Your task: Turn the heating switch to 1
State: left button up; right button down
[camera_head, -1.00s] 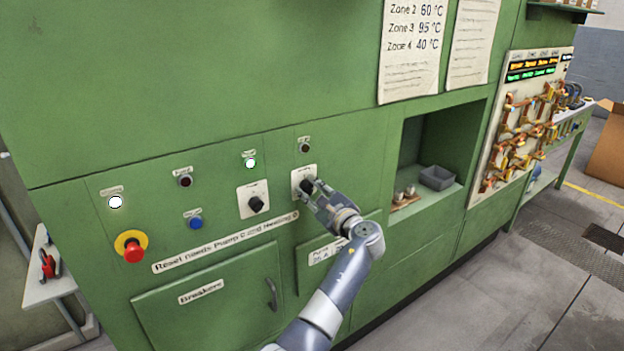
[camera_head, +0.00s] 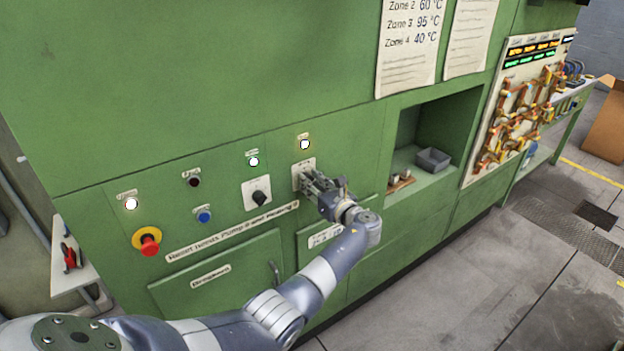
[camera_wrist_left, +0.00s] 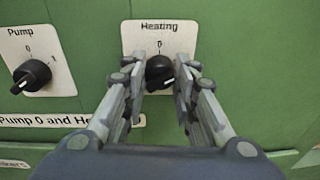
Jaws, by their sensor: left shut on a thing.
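The black heating switch (camera_wrist_left: 158,72) sits on a white plate (camera_wrist_left: 158,38) marked "Heating" with a "0" above the knob, in the left wrist view. My left gripper (camera_wrist_left: 160,82) has one finger on each side of the knob and is shut on it. A short white mark shows at the knob's lower right; the "1" on this plate is hidden. In the head view my left gripper (camera_head: 309,182) is at the heating plate (camera_head: 297,170), covering the knob. The lamp (camera_head: 304,144) above it glows white. My right gripper is not in view.
The pump switch (camera_head: 259,198) is left of the heating switch, its knob slanted. A lit lamp (camera_head: 253,161), a blue button (camera_head: 204,216) and a red emergency stop (camera_head: 150,245) are on the same green panel. A recess with a grey bin (camera_head: 433,160) is to the right.

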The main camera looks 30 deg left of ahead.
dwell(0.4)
pick_arm(q)
jog(key=o, duration=1)
jog(key=shift+o, duration=0.2)
jog(key=f+v, duration=0.1)
jog(key=v, duration=1.1)
jog(key=shift+r, duration=0.5)
